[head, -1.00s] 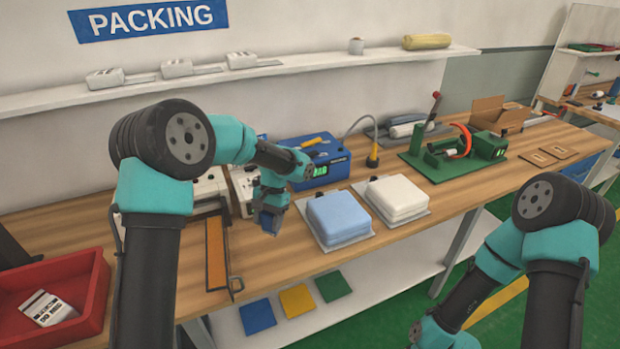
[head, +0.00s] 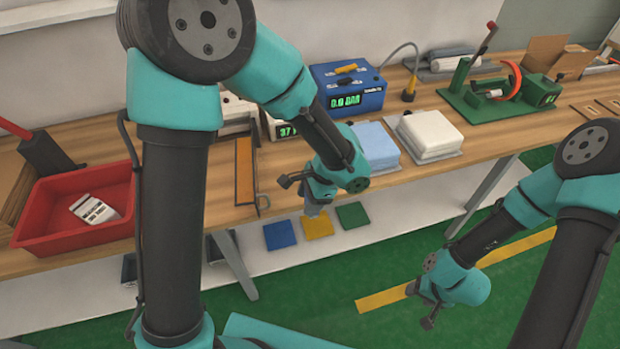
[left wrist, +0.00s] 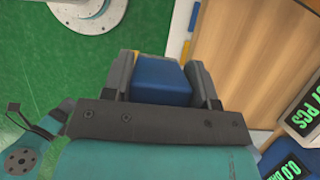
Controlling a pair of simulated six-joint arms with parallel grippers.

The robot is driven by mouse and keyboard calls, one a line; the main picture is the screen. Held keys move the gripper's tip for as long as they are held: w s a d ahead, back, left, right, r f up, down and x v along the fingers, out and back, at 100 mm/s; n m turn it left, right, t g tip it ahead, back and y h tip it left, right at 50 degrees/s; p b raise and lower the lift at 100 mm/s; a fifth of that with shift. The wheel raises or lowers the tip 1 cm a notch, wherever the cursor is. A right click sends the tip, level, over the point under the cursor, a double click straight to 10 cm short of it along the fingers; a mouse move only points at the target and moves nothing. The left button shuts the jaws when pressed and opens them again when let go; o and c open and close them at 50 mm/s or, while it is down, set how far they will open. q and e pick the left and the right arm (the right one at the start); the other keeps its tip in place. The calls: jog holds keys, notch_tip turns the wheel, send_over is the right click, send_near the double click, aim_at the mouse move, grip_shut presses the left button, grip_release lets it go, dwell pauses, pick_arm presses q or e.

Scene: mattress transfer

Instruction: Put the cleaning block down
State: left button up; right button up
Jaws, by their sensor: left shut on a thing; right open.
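The cleaning block (left wrist: 160,82) is blue and sits between the two dark fingers of my left gripper (left wrist: 163,72) in the left wrist view. The left gripper is shut on it. In the head view my left gripper (head: 315,207) hangs in front of the workbench's front edge, over the floor and lower shelf side; the block is not clearly seen there. My right gripper (head: 430,305) is at the lower right over the green floor, open and apart from everything.
A red tray (head: 28,232) holds a white device at the left of the workbench (head: 200,165). A blue pad (head: 375,142) and a white pad (head: 430,132) lie near the front edge. A blue gauge box (head: 345,85) stands behind. Coloured squares lie on the lower shelf (head: 400,205).

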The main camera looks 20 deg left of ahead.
dwell(0.3)
pick_arm(q)
jog(key=w+a, duration=0.1)
jog(key=w, duration=0.3)
jog(key=w+a+f, duration=0.1)
jog(key=w+a, duration=0.1)
jog(key=w, duration=0.3)
jog(key=w+a, duration=0.1)
jog(key=w, duration=0.4)
jog(key=shift+w+a+f, duration=0.15)
jog(key=shift+w+f, duration=0.05)
jog(key=shift+w+a, duration=0.1)
jog(key=shift+w, duration=0.15)
jog(key=shift+w+f, duration=0.15)
jog(key=shift+f, duration=1.65)
jog(key=shift+f, duration=0.2)
jog(key=o, duration=1)
jog(key=shift+r, duration=0.15)
